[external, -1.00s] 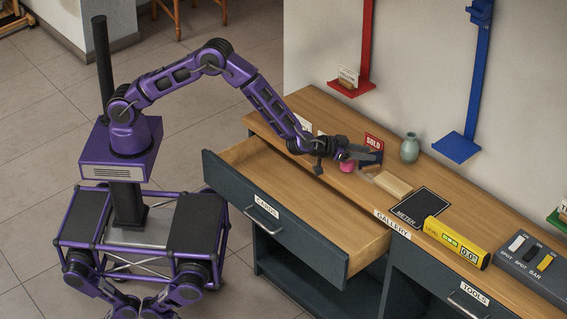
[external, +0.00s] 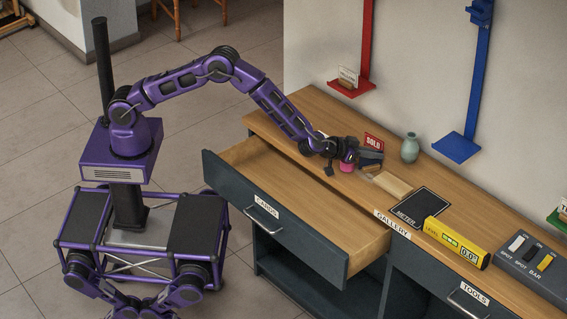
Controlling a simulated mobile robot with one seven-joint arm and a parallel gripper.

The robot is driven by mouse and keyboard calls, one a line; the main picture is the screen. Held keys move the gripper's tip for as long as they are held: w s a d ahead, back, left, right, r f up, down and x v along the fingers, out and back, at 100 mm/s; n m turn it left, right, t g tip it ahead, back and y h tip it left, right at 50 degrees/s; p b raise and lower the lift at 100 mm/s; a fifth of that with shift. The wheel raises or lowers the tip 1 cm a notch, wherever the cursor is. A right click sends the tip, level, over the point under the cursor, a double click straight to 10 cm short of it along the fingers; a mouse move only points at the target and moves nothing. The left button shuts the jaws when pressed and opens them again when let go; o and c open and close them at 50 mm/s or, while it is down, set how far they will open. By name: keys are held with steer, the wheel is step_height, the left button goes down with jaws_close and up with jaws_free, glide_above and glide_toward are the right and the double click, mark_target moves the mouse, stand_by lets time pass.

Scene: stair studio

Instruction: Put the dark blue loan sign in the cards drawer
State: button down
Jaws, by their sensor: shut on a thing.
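The cards drawer (external: 285,228) is pulled out from the counter, and the part of its inside that shows is bare. My gripper (external: 371,161) is over the counter top, beyond the drawer, just in front of the red SOLD sign (external: 374,142). It is shut on a small dark blue piece (external: 372,154), which I take to be the loan sign. The fingers cover most of it and no lettering shows. Whether it still touches the counter I cannot tell.
A pink round object (external: 347,167) sits close by my gripper, with a pale wooden block (external: 393,184) to its right. A grey-green vase (external: 410,148), a black METER mat (external: 424,207) and a yellow level (external: 456,241) stand further right.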

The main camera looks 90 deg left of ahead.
mark_target(371, 163)
step_height(371, 163, up, 9)
steer(key=p, duration=0.2)
steer(key=shift+r+p, duration=0.15)
steer(key=shift+p, duration=0.25)
steer(key=s+f+m+h+p, duration=0.1)
steer(key=s+f+m+h, duration=0.1)
steer(key=s, duration=1.1)
steer(key=s+a+f+m+t+h+p, duration=0.1)
steer(key=s+f+m+h+p, duration=0.1)
steer(key=s, duration=1.1)
steer(key=shift+s+a+f+h, duration=0.3)
steer(key=shift+f+h, duration=0.2)
steer(key=shift+f, duration=0.1)
